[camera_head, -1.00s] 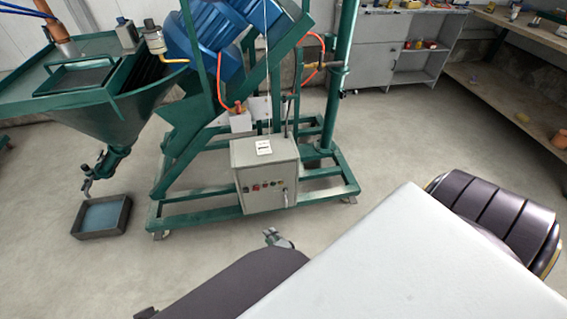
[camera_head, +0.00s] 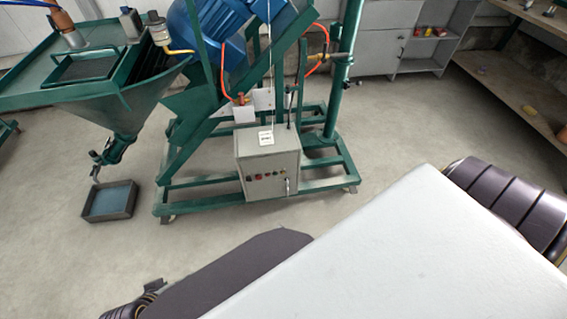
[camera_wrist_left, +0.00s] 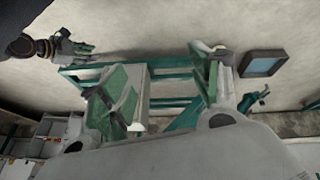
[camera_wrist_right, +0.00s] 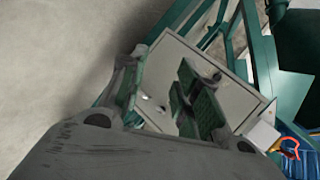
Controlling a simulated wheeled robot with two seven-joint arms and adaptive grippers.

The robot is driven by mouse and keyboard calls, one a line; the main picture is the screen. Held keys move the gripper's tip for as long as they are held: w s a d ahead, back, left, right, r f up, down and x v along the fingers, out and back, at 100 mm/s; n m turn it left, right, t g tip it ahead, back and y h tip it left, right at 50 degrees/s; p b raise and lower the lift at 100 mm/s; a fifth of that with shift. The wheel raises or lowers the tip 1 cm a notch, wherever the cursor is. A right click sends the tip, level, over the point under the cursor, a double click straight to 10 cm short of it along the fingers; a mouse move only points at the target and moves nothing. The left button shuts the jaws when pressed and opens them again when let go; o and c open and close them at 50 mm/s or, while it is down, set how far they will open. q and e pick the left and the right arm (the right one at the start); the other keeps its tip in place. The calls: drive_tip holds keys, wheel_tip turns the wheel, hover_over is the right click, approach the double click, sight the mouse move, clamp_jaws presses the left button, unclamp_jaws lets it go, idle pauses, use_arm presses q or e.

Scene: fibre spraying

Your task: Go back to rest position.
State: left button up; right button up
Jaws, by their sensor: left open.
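The task names no object. My left gripper (camera_wrist_left: 160,75) is open and empty in the left wrist view, its two green-padded fingers wide apart. The green machine frame (camera_wrist_left: 165,75) shows beyond them. My right gripper (camera_wrist_right: 163,62) shows in the right wrist view with its fingers apart and nothing held. The grey control box (camera_wrist_right: 195,72) is behind and between its fingers. Another gripper on a dark arm, likely my right one, shows at the upper left of the left wrist view (camera_wrist_left: 72,46). In the head view I cannot make out either gripper's fingers.
The green machine frame (camera_head: 190,207) carries a blue motor (camera_head: 215,45) and the control box (camera_head: 268,163). A hopper (camera_head: 125,105) stands at the left above a dark tray (camera_head: 108,203) on the floor. A cabinet and a wooden shelf (camera_head: 510,80) are at the back right. Floor is clear between.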

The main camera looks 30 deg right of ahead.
use_arm(q)
drive_tip(key=shift+r, duration=0.1)
use_arm(e)
drive_tip(key=shift+s, duration=0.15)
idle(0.6)
